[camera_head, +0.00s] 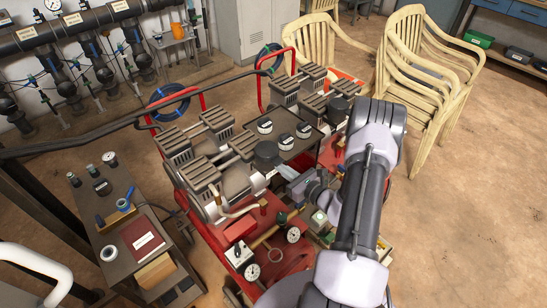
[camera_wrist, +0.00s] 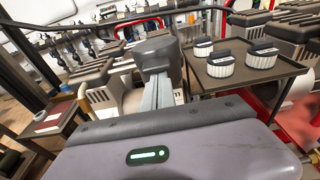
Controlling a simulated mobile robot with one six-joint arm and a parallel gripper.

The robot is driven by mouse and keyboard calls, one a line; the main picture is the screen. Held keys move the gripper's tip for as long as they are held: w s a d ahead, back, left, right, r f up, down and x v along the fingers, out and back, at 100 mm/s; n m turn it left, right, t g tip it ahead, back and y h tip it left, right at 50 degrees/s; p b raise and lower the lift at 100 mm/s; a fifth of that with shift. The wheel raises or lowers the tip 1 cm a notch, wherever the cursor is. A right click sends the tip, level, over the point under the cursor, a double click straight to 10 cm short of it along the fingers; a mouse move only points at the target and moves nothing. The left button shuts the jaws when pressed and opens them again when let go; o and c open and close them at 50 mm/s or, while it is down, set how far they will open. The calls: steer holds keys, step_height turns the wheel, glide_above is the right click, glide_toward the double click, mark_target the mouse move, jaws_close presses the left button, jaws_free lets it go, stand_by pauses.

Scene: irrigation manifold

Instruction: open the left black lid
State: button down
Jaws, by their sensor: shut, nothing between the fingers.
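The left black lid (camera_head: 267,152) is a round dark cap on the red machine, left of a dark tray. In the wrist view the lid (camera_wrist: 157,50) is straight ahead, just beyond my fingertips. It looks seated; its hinge or edge is not clear. My gripper (camera_head: 287,172) is shut and empty, close to the lid on its lower right side. In the wrist view my gripper (camera_wrist: 158,82) overlaps the lid's lower part, and I cannot tell whether they touch. A second black lid (camera_head: 338,106) is farther right, partly near my arm.
The dark tray (camera_wrist: 205,80) beside the lid holds several white-and-black round filters (camera_head: 286,141). Ribbed cylinder heads (camera_head: 215,122) and red tube handles (camera_head: 262,80) rise around it. A cart (camera_head: 125,190) is at left; stacked chairs (camera_head: 425,75) are behind. Floor at right is clear.

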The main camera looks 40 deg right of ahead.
mark_target(272, 153)
steer(key=shift+w+r+p, duration=0.15)
steer(key=shift+r+p, duration=0.6)
steer(key=shift+r, duration=0.3)
steer(key=shift+w+r+p, duration=0.1)
steer(key=shift+r+p, duration=0.6)
steer(key=shift+r, duration=0.35)
steer(key=shift+w+a+r+p, duration=0.15)
steer(key=shift+w+r+p, duration=0.95)
steer(key=shift+w+r, duration=0.5)
steer(key=shift+s+r, duration=0.1)
steer(key=shift+r, duration=0.05)
steer(key=shift+w+a+r+p, duration=0.1)
steer(key=shift+w+r+p, duration=0.2)
steer(key=shift+w, duration=0.45)
steer(key=shift+w+a+r+p, duration=0.1)
steer(key=shift+w+r, duration=0.25)
steer(key=shift+w, duration=0.4)
steer(key=shift+w+r+p, duration=0.15)
steer(key=shift+w+r, duration=0.2)
steer(key=shift+w, duration=0.5)
